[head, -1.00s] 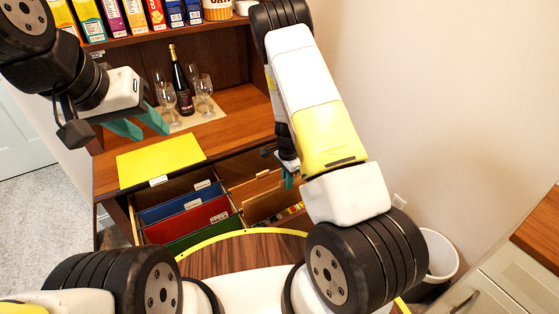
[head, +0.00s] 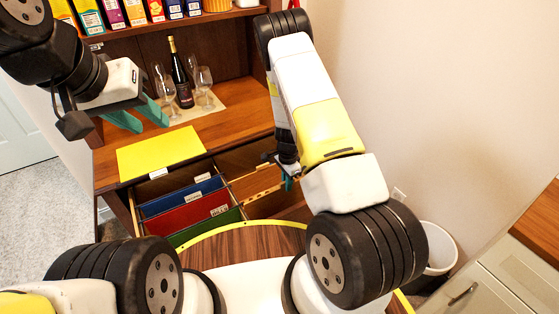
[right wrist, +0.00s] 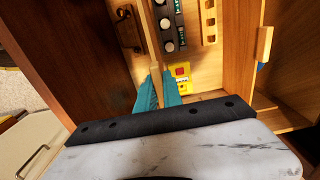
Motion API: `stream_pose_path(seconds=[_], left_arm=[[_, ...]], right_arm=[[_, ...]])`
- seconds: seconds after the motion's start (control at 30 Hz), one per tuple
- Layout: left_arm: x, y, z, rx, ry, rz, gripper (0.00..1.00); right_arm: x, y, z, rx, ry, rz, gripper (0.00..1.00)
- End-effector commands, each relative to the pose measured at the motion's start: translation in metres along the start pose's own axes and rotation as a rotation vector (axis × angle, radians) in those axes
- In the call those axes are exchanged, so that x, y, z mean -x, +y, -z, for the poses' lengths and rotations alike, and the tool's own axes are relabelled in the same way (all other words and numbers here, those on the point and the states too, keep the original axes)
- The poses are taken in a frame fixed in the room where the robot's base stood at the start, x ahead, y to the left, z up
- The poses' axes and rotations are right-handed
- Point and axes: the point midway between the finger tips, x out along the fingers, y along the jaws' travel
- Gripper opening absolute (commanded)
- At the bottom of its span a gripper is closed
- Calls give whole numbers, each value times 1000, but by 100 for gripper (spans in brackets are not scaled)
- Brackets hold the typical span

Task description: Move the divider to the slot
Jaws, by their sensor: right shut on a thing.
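The wooden divider (head: 254,182) stands in the right part of the open drawer, partly hidden by my right arm in the head view. My right gripper (head: 289,182) is at its right end. In the right wrist view the teal fingers of my right gripper (right wrist: 159,91) are shut on the divider (right wrist: 150,45), seen nearly edge-on as a thin pale board between them. I cannot make out which slot lies under it. My left gripper (head: 138,115) is open and empty, above the left of the hutch counter.
Blue (head: 182,196), red (head: 195,212) and green (head: 208,228) folders fill the drawer's left part. A yellow folder (head: 160,152) lies on the counter near a bottle (head: 180,75) and glasses. A yellow-red box (right wrist: 180,74) lies close beside the divider.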

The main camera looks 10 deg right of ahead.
Motion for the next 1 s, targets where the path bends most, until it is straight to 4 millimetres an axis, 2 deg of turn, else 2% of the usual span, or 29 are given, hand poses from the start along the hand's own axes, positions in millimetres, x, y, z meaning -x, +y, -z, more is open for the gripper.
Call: stream_pose_path(seconds=[1.0], left_arm=[[0, 0, 0, 0, 0, 0, 36]], right_arm=[[-51, 0, 0, 0, 0, 0, 0]])
